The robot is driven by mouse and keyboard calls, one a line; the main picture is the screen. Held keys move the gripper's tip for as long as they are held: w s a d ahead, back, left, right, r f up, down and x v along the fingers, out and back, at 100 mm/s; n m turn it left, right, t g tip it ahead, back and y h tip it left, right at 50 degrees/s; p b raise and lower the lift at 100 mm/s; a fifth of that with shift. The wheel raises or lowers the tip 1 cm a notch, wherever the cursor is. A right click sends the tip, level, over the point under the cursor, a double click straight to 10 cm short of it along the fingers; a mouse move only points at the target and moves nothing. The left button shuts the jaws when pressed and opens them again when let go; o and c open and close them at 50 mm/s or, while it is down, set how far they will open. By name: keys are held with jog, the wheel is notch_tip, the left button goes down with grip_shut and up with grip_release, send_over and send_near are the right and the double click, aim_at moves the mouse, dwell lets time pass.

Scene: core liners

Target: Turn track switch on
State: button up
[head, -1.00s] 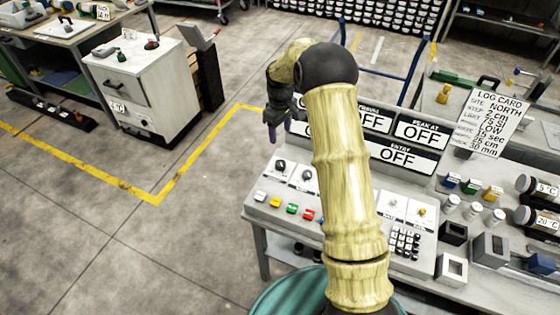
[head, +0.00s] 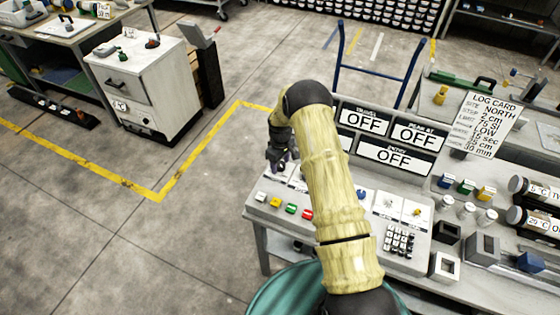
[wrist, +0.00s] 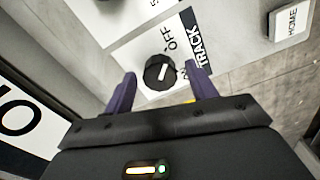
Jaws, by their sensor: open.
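The track switch (wrist: 159,72) is a round black knob with a white pointer mark, on a white plate labelled TRACK in the wrist view. Its mark appears to point toward the OFF label (wrist: 170,38); the ON label is partly hidden by a finger. My gripper (wrist: 160,80) is open, its two purple fingers on either side of the knob. I cannot tell whether they touch it. In the head view my gripper (head: 281,157) is low over the left of the console (head: 345,225), hiding the knob there.
Display boards (head: 392,157) reading OFF stand behind the console; my arm partly covers them. Coloured buttons (head: 276,203) line the console's front, with a HOME button (wrist: 290,20) near the switch. A log card (head: 487,122) stands right.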

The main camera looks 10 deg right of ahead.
jog(key=shift+f, duration=0.15)
jog(key=c, duration=1)
